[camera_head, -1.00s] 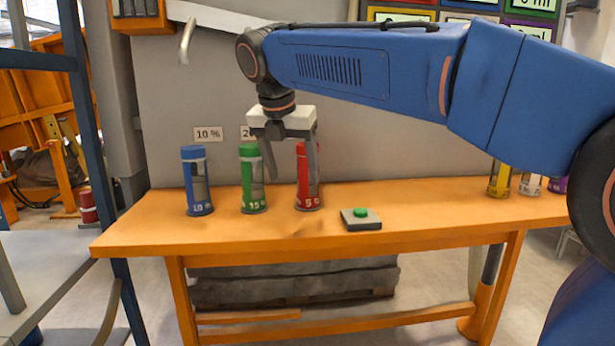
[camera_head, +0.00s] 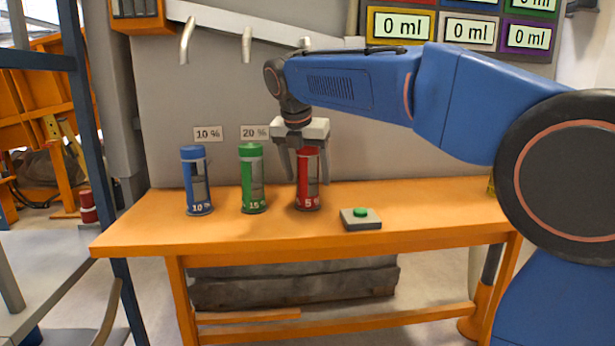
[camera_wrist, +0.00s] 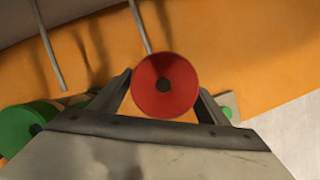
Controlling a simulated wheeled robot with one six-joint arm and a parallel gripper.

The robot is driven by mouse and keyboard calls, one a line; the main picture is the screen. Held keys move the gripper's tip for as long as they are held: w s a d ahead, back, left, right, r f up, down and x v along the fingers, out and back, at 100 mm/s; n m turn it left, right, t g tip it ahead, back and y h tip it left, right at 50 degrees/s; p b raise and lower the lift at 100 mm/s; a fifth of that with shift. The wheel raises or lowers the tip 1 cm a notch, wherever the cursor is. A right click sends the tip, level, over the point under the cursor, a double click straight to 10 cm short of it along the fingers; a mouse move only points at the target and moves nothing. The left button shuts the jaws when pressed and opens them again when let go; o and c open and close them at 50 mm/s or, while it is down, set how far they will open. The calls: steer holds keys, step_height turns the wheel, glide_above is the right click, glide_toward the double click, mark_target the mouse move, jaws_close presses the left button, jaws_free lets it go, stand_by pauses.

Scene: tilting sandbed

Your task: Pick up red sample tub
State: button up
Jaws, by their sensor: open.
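The red sample tub (camera_head: 308,190) stands upright on the orange table, to the right of the green tub. Its lower label shows a 5. In the wrist view its round red lid (camera_wrist: 165,85) lies between the two fingers, with the left finger close to it and some gap at the right. My gripper (camera_head: 307,183) points down from above, its open fingers on either side of the tub's upper part. The tub's top is partly hidden by the gripper body in the head view.
A green tub (camera_head: 252,180) and a blue tub (camera_head: 196,182) stand to the left on the orange table (camera_head: 150,225). A grey box with a green button (camera_head: 361,219) sits at the right front of the red tub. Spouts (camera_head: 247,45) hang from the wall above.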

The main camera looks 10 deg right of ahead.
steer(key=shift+w+d+f, duration=0.15)
steer(key=shift+w+f, duration=0.1)
steer(key=shift+f, duration=0.4)
steer(key=c, duration=1.4)
steer(key=shift+o, duration=0.2)
